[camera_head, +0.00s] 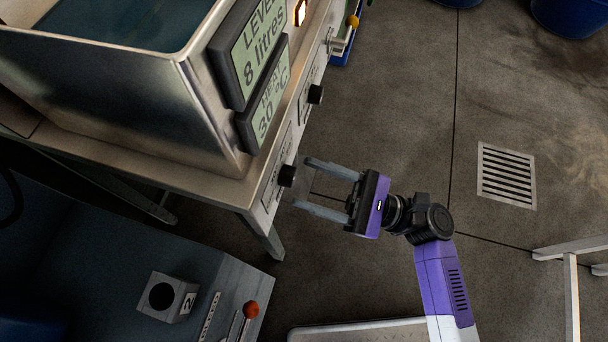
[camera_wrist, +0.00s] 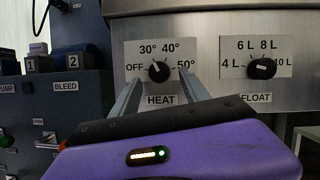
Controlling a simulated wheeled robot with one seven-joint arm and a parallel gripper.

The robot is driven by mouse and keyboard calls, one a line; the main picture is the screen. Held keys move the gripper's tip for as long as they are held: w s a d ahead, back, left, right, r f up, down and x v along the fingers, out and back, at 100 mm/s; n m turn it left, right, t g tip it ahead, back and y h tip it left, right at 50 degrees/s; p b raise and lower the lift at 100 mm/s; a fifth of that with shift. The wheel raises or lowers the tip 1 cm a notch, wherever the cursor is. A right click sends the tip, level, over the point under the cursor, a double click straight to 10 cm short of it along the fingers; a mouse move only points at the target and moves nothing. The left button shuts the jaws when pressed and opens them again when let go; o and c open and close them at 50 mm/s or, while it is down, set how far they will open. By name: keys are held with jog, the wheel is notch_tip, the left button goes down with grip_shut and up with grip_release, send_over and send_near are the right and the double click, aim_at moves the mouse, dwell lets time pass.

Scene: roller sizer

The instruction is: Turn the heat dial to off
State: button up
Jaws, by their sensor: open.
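The heat dial (camera_wrist: 158,72) is a black knob on a white plate marked OFF, 30°, 40° and 50°. Its white mark points up and slightly left, near 30°. In the head view the dial (camera_head: 287,175) sticks out from the front panel of the steel bench. My gripper (camera_head: 303,182) is open and empty, its fingertips just short of the dial. In the wrist view the dial shows between the two fingers, which stand left and right of it without visible contact. The HEAT label (camera_wrist: 161,100) is below the dial.
A second black knob, the float dial (camera_wrist: 262,68), sits to the right on the same panel. The heat display (camera_head: 268,98) reads 30 °C. A blue-grey unit (camera_wrist: 60,90) with numbered blocks is at the left. Open floor (camera_head: 400,100) lies in front of the bench.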

jog(key=shift+x, duration=1.1)
jog(key=shift+s, duration=0.1)
grip_shut()
jog(key=shift+n, duration=0.5)
jog(key=n+g, duration=0.2)
jog(key=n, duration=0.2)
jog(key=n+g+h, duration=0.1)
jog(key=n+g, duration=0.1)
jog(key=n, duration=0.2)
jog(key=n+g+p, duration=0.1)
jog(key=n+g, duration=0.1)
jog(key=n, duration=0.2)
jog(key=shift+w+d+r, duration=0.2)
jog(key=shift+w+r, duration=0.05)
jog(key=shift+w, duration=0.15)
jog(key=shift+n, duration=0.3)
